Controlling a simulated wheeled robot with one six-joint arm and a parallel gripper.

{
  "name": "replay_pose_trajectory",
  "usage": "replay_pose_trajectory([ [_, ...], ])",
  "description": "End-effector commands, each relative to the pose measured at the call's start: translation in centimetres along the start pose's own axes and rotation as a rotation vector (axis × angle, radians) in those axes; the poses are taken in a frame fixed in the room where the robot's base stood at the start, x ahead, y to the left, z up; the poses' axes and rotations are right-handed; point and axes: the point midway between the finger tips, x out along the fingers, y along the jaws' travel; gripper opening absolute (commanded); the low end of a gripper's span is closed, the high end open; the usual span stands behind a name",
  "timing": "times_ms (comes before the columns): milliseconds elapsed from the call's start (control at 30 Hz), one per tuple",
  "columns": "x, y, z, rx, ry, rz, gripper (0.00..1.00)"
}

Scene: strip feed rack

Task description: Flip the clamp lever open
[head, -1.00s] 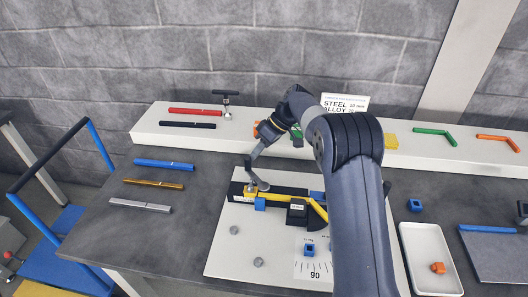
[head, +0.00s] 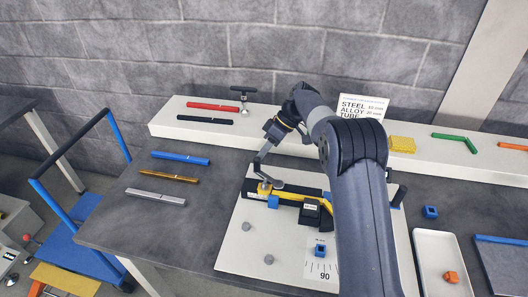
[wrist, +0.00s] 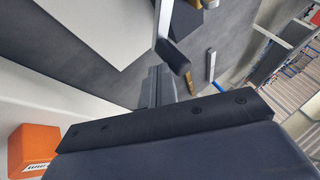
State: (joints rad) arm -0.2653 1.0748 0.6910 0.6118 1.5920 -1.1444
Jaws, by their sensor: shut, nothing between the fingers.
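The clamp (head: 264,188) sits on the left end of a yellow strip (head: 291,196) on the white fixture plate (head: 232,248) in the head view. Its lever (head: 258,171) appears to stand up from it, close to my fingertips. In the wrist view the lever's black grip (wrist: 174,56) and pale metal bar lie just beyond and right of my fingers. My gripper (head: 263,153) is shut and empty, reaching down to the left above the clamp. Its fingers (wrist: 153,82) are together in the wrist view. I cannot tell whether they touch the lever.
Blue, gold and silver bars (head: 156,196) lie on the dark table left of the plate. Behind is a white shelf (head: 270,132) with rods on it. An orange block (wrist: 34,148) is close in the wrist view. A white tray (head: 421,275) stands right.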

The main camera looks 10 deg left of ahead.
Motion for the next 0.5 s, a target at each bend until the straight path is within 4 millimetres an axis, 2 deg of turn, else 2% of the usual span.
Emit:
replay_pose_trajectory([
  [267, -0.5, 0.0, 0.0, 0.0, 0.001, 0.0, 0.0],
  [367, -1.7, 0.1, 0.0, 0.0, 0.003, 0.003, 0.0],
  [500, -4.5, 0.1, 0.0, -0.001, 0.003, 0.004, 0.0],
])
